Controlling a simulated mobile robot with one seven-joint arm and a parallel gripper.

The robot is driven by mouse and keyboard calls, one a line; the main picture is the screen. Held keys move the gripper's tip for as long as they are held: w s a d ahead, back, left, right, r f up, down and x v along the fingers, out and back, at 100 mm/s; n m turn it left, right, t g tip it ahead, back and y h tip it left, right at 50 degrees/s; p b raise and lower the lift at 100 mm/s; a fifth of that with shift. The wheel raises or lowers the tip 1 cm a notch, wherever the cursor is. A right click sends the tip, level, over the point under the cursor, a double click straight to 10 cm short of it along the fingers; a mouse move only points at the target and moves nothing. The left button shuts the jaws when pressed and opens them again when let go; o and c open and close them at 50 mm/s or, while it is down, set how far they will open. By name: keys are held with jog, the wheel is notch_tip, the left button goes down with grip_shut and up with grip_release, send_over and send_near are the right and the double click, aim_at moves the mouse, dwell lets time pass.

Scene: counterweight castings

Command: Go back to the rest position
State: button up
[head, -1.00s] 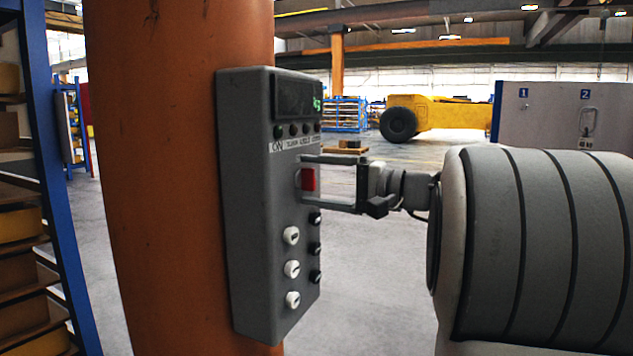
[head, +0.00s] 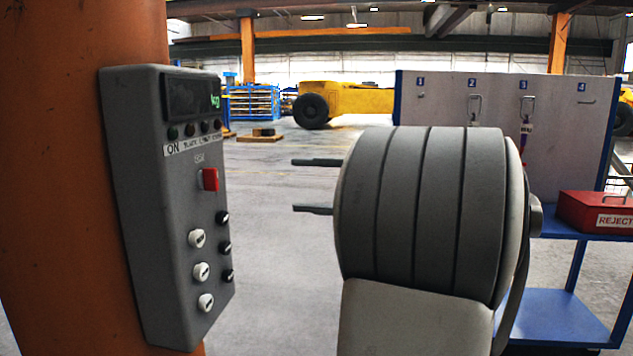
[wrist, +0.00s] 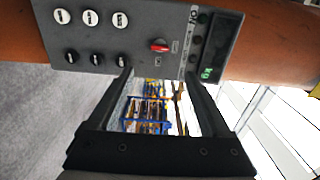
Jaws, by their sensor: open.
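My gripper (head: 293,185) is open and empty in the head view, its two fingers pointing left toward the grey control box (head: 145,240). A clear gap separates the fingertips from the box. My arm hides the gripper's base. The box hangs on an orange column (head: 60,200) and carries a red switch (head: 210,179), white knobs, black knobs and a small display (head: 190,97) with green characters. In the wrist view, the open fingers (wrist: 159,76) frame the floor and distant racks, with the red switch (wrist: 159,46) just above their tips.
A white board (head: 440,100) with numbered hooks stands behind my arm. A blue table (head: 560,315) at right carries a red REJECT box (head: 595,213). A yellow vehicle (head: 350,100) and blue racks (head: 255,102) are far back. The floor between is open.

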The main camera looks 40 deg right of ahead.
jog(key=shift+s+d, duration=0.4)
jog(key=shift+s, duration=0.1)
jog(key=shift+a, duration=0.1)
